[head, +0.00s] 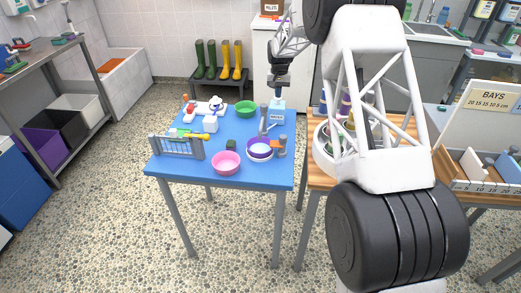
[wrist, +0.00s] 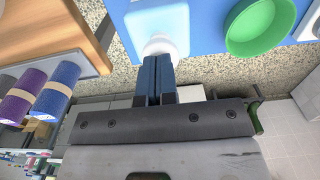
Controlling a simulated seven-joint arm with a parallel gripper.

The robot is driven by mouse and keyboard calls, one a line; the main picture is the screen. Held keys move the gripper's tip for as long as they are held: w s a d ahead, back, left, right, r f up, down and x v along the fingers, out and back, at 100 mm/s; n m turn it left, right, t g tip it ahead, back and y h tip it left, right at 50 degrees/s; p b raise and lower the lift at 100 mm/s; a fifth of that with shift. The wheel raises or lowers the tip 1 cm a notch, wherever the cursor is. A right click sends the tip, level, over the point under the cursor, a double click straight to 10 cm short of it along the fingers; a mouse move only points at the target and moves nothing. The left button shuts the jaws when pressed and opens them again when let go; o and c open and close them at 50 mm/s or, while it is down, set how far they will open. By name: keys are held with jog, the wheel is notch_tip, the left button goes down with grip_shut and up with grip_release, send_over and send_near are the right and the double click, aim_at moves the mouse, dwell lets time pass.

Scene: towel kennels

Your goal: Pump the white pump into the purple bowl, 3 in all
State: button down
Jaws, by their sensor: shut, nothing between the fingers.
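The pump bottle (head: 277,114) is pale blue with a label and stands upright near the right edge of the blue table. In the wrist view, the bottle (wrist: 150,18) shows its white top (wrist: 159,46) at my fingertips. My gripper (head: 278,93) is shut and empty, pointing down just over the bottle's top. Its closed fingers (wrist: 157,68) cover part of the top, so I cannot tell whether they touch it. The purple bowl (head: 259,155) stands in front of the bottle, with a pale inside.
A green bowl (head: 245,108) stands behind left of the bottle and a pink bowl (head: 226,163) at the table's front. A grey rack (head: 178,149) and small items fill the left side. A wooden table (head: 318,180) adjoins on the right.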

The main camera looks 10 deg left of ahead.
jog(key=shift+r, duration=1.05)
jog(key=shift+f, duration=1.85)
jog(key=shift+r, duration=1.9)
jog(key=shift+f, duration=1.9)
jog(key=shift+r, duration=1.85)
